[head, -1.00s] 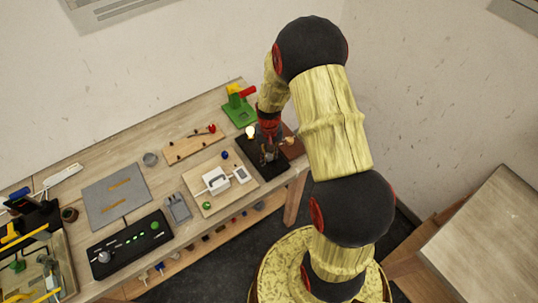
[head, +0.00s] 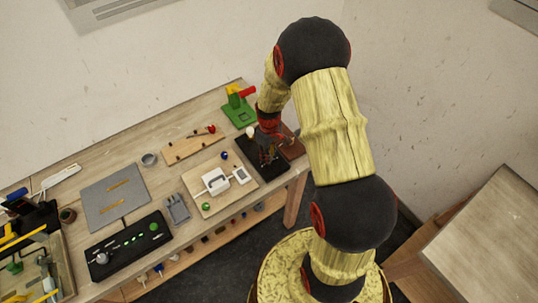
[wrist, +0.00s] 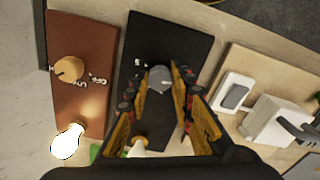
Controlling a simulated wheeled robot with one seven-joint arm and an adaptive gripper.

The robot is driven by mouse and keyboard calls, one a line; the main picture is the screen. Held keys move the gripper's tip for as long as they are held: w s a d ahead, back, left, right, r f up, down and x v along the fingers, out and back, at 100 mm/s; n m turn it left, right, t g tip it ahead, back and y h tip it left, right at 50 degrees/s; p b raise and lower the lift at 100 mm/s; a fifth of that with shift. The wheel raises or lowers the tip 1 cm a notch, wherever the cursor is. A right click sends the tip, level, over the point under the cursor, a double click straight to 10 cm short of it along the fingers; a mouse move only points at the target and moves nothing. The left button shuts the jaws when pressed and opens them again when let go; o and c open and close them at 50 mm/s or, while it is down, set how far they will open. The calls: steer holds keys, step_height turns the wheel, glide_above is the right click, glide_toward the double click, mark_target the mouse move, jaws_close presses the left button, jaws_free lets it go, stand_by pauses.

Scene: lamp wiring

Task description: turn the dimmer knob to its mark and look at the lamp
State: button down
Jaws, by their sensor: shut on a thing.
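The grey dimmer knob (wrist: 159,77) stands on a black board (wrist: 175,32) in the wrist view. My gripper (wrist: 158,86) is around it, with its yellow fingers closed on both sides. Small white marks show beside the knob, but I cannot read them or tell where its pointer stands. A bulb (wrist: 137,148) on the same board is partly hidden by my gripper. In the head view, this bulb (head: 250,131) looks pale white at the far end of the black board (head: 270,172). My gripper (head: 268,155) hides the knob there.
A brown board (wrist: 75,28) beside the black one carries a wooden knob (wrist: 69,69) and a brightly lit bulb (wrist: 68,142). On the other side is a pale board (head: 204,206) with white switches. A green stand (head: 238,108) is behind on the bench.

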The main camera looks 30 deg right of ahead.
steer(key=shift+n, duration=0.4)
steer(key=c, duration=1.5)
jaws_free()
steer(key=shift+c, duration=0.2)
steer(key=shift+r, duration=0.1)
step_height(320, 180, up, 12)
